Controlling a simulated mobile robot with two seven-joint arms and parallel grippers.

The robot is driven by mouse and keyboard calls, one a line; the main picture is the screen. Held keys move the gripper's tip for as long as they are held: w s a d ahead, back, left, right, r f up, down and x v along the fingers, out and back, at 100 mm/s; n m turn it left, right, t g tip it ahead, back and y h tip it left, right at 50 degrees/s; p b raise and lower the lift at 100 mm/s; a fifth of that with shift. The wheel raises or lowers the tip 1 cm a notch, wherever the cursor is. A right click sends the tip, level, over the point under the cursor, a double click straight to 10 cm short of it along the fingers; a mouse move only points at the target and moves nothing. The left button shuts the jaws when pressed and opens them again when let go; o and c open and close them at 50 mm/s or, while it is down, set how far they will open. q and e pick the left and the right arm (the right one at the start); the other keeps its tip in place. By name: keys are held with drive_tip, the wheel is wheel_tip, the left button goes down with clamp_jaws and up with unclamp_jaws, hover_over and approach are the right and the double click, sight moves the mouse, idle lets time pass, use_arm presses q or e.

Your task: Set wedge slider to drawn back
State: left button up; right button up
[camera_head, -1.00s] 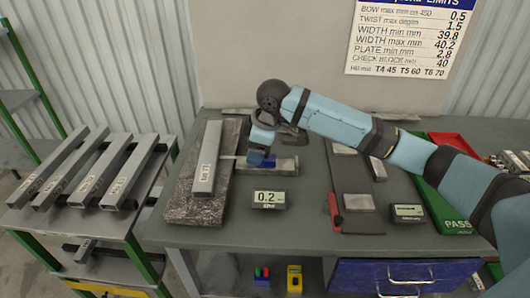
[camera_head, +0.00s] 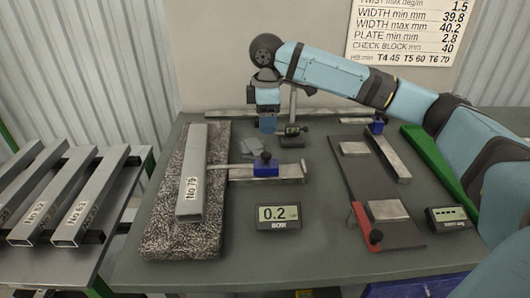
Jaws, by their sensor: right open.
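The wedge slider (camera_head: 265,168) is a blue block with a dark knob on a grey metal rail (camera_head: 292,172). A thin pale strip reaches left from it to the square steel tube marked No 79 (camera_head: 191,178), which lies on a speckled stone plate (camera_head: 160,215). Whether the strip's tip touches the tube is hard to tell. My right gripper (camera_head: 267,126) points down behind the slider in the picture, apart from it and with nothing seen in it. My left gripper is not in view.
A readout (camera_head: 278,217) showing 0.2 stands in front of the rail. A dark gauge stand (camera_head: 292,138) is close right of my gripper. A dark plate with a red-handled tool (camera_head: 362,222) lies to the right. Several tubes (camera_head: 85,205) rest on a left rack.

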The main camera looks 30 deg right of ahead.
sight(266, 154)
wheel_tip(266, 154, down, 9)
drive_tip(key=shift+f+b, duration=0.2)
drive_tip(key=shift+b, duration=0.3)
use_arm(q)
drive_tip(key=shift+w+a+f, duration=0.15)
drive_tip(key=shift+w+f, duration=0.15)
use_arm(e)
drive_tip(key=shift+w+f, duration=0.1)
drive_tip(key=shift+f, duration=0.25)
drive_tip(key=shift+c, duration=0.3)
